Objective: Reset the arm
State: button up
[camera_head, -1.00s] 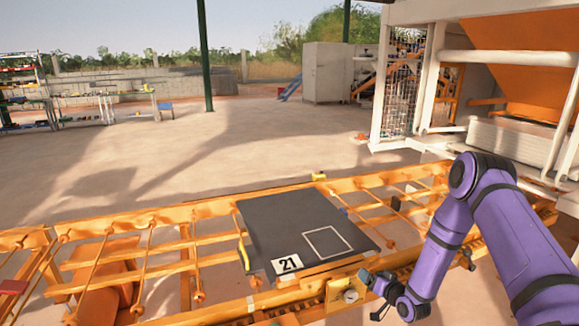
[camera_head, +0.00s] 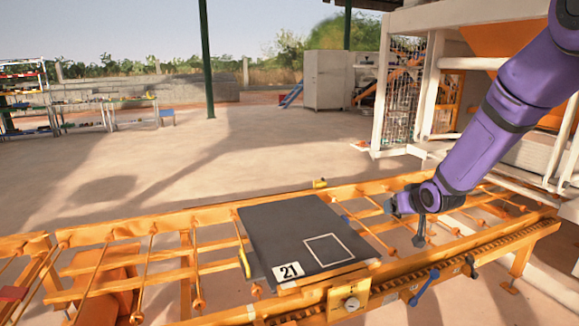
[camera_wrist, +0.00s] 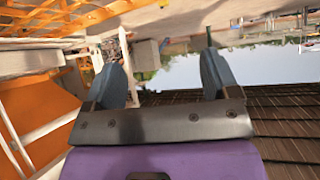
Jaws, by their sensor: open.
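My gripper (camera_head: 391,206) is at the end of the purple arm, over the right part of the orange rail frame (camera_head: 210,212) in the head view. It is small there and its fingers are hard to make out. In the wrist view my gripper (camera_wrist: 162,68) shows two grey fingers spread wide apart with nothing between them. The dark board (camera_head: 290,225) marked 21, with a white square outline, lies on the frame to the left of my gripper, apart from it.
A blue-handled lever (camera_head: 425,286) is on the front rail, below the arm. A white and orange machine (camera_head: 435,85) stands behind at the right. Open concrete floor (camera_head: 230,150) lies behind the frame. The wrist view is tilted nearly upside down, with roof tiles (camera_wrist: 285,115) low in it.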

jog(key=s+r+g+h, duration=0.2)
jog(key=s+r, duration=1.3)
jog(key=s, duration=0.3)
jog(key=s+r+g, duration=0.1)
jog(key=s+r, duration=0.1)
jog(key=s, duration=0.9)
jog(key=s+a+r+m+g+y, duration=0.1)
jog(key=s+g, duration=0.1)
jog(key=s, duration=0.9)
jog(key=shift+s+a+r, duration=0.2)
jog(key=shift+s+r, duration=0.1)
jog(key=shift+r, duration=0.05)
